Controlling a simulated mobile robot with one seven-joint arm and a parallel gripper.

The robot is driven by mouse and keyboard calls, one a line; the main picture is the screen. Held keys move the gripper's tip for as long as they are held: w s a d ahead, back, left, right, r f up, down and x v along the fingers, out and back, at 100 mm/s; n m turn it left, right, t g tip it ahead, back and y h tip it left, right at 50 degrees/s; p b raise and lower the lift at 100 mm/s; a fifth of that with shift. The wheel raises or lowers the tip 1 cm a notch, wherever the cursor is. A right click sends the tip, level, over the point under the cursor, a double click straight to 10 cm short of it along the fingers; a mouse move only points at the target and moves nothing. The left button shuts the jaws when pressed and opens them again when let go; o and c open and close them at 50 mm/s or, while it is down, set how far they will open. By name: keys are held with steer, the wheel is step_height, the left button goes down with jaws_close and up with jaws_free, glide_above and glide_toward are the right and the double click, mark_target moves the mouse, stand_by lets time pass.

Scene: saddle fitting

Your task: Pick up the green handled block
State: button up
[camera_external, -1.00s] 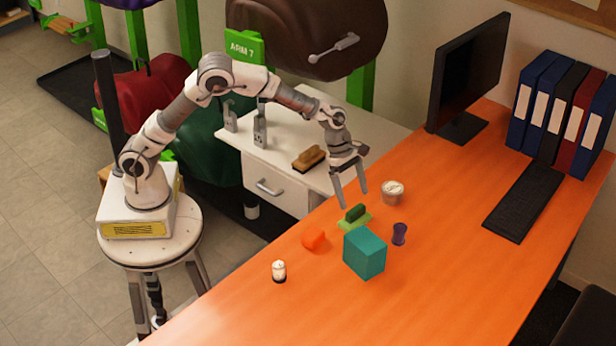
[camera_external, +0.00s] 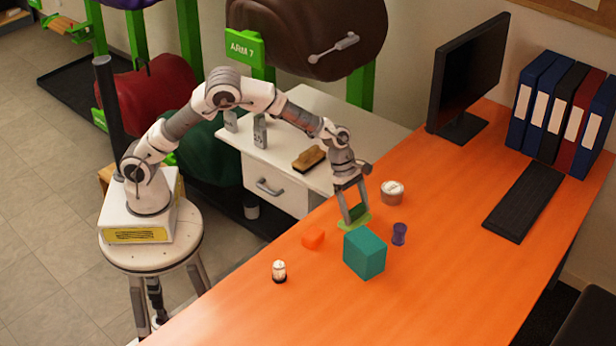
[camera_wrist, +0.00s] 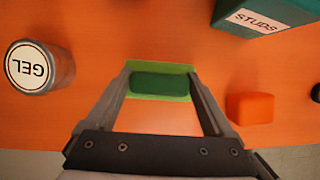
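The green handled block (camera_external: 360,221) lies on the orange desk, with a light green flat base and a darker green raised handle. My gripper (camera_external: 357,216) points down over the block. Its fingers are spread, one at each end of the handle, in the wrist view too (camera_wrist: 160,80). The fingertips are close to the handle ends; I cannot tell whether they touch. The fingers partly hide the block in the external view.
A teal box (camera_external: 365,254) marked STUDS and an orange block (camera_external: 314,239) stand nearby. A GEL tub (camera_external: 392,192) is at the block's right, a purple spool (camera_external: 399,233) beyond the box. A small white-topped jar (camera_external: 279,271) stands nearer. The desk's front is clear.

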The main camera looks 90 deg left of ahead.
steer(key=c, duration=0.4)
steer(key=shift+o, duration=0.2)
steer(key=shift+r, duration=0.1)
